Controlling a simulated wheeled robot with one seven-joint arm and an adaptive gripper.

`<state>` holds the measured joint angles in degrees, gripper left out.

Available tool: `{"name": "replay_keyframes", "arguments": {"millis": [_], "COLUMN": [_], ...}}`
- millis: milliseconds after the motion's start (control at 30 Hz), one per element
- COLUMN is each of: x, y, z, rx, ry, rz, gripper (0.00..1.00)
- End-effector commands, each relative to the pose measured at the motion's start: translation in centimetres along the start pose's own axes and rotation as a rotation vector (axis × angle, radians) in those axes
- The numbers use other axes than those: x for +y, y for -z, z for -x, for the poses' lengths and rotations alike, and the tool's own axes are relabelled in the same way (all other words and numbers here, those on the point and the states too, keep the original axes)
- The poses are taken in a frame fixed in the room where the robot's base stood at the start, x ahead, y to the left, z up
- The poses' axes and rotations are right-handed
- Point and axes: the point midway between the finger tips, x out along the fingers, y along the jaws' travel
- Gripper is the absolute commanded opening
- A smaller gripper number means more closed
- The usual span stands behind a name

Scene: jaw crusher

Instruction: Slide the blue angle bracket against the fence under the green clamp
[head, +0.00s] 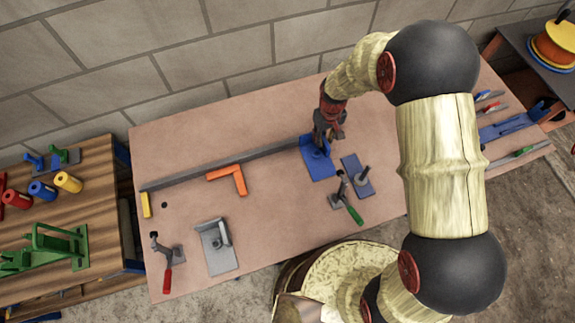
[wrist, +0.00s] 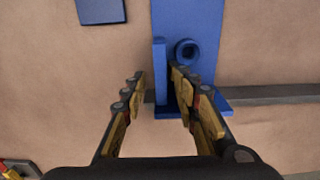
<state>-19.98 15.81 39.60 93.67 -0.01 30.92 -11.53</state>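The blue angle bracket (head: 319,168) lies on the table at the right end of the long grey fence (head: 235,161). In the wrist view the bracket (wrist: 207,30) shows a flat plate, a thin upright wall and a round ring, with its crosswise edge over the fence line (wrist: 270,94). My gripper (head: 323,142) is low over the bracket. In the wrist view its fingers (wrist: 157,76) are apart, with the upright wall between them, nearer the right finger; contact is unclear. The green-handled clamp (head: 353,212) stands to the right and nearer the front, apart from the bracket.
A blue-grey plate with a peg (head: 352,167) lies just right of the bracket. An orange angle (head: 239,180), grey bracket (head: 220,262), red-handled clamp (head: 168,279) and yellow block (head: 146,205) are to the left. The table (head: 285,215) is bare at front centre.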

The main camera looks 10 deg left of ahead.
Motion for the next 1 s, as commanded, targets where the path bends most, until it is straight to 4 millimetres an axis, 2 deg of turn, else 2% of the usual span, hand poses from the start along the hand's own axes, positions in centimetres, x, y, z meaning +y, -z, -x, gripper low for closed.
{"name": "replay_keyframes", "arguments": {"millis": [367, 1000], "x": [0.0, 0.0], "y": [0.0, 0.1], "z": [0.4, 5.0], "rx": [0.000, 0.002], "ry": [0.000, 0.000], "rz": [0.000, 0.000], "gripper": [0.32, 0.32]}}
